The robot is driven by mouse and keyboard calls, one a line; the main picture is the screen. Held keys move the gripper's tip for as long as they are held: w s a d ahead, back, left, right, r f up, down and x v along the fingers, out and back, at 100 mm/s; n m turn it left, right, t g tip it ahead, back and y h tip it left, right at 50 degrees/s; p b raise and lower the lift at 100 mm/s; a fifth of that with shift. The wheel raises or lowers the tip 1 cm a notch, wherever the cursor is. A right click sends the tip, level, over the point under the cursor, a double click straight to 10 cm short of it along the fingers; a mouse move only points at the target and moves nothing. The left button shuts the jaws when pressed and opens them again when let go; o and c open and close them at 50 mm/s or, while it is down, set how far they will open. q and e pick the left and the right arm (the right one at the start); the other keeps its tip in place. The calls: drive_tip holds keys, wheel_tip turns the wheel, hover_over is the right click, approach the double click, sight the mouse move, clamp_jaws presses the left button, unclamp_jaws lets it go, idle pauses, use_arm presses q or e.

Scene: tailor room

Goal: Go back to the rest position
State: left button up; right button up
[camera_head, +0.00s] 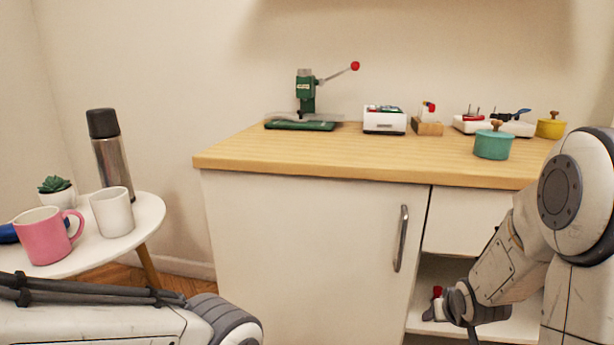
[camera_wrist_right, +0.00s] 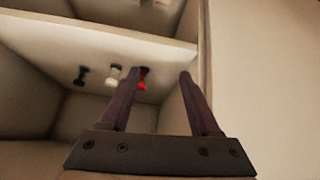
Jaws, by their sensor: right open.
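My right gripper (camera_wrist_right: 160,74) is open in the right wrist view, its two dark fingers apart with nothing clearly held between them. It points towards an open cabinet compartment (camera_wrist_right: 182,52). In the head view, my right arm hangs down at the right, its wrist in front of the open shelf below the counter; the fingers are mostly hidden there. My left arm crosses the lower left of the head view, and its gripper is out of frame.
Small red (camera_wrist_right: 143,78), white (camera_wrist_right: 113,76) and black (camera_wrist_right: 80,76) items stand in the compartment. The wooden counter (camera_head: 380,158) holds a green press (camera_head: 306,92) and a teal pot (camera_head: 492,143). A white side table (camera_head: 150,212) carries a pink mug (camera_head: 44,238), white mug (camera_head: 112,213) and flask (camera_head: 108,152).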

drive_tip(key=s+a+r+n+g+y, duration=0.15)
drive_tip(key=s+a+g, duration=0.35)
drive_tip(key=s+a, duration=0.85)
drive_tip(key=s+a+r+n+g+y+p, duration=0.1)
drive_tip(key=s+a+r+n+p, duration=0.3)
drive_tip(key=s+a+r+p, duration=0.4)
drive_tip(key=s+a+r+n+g+y+p, duration=0.1)
drive_tip(key=s+a+r+n+p, duration=0.2)
drive_tip(key=s+a+r+p, duration=0.45)
drive_tip(key=w+d+r+p, duration=0.1)
drive_tip(key=r+p, duration=1.6)
drive_tip(key=r, duration=0.2)
drive_tip(key=w+d+r+p, duration=0.1)
drive_tip(key=w+r+p, duration=0.1)
drive_tip(key=r+p, duration=1.5)
wheel_tip(320, 180, up, 3)
drive_tip(key=shift+f, duration=0.15)
drive_tip(key=shift+h, duration=0.25)
drive_tip(key=c, duration=0.3)
drive_tip(key=shift+w+f, duration=0.1)
drive_tip(key=shift+w, duration=0.05)
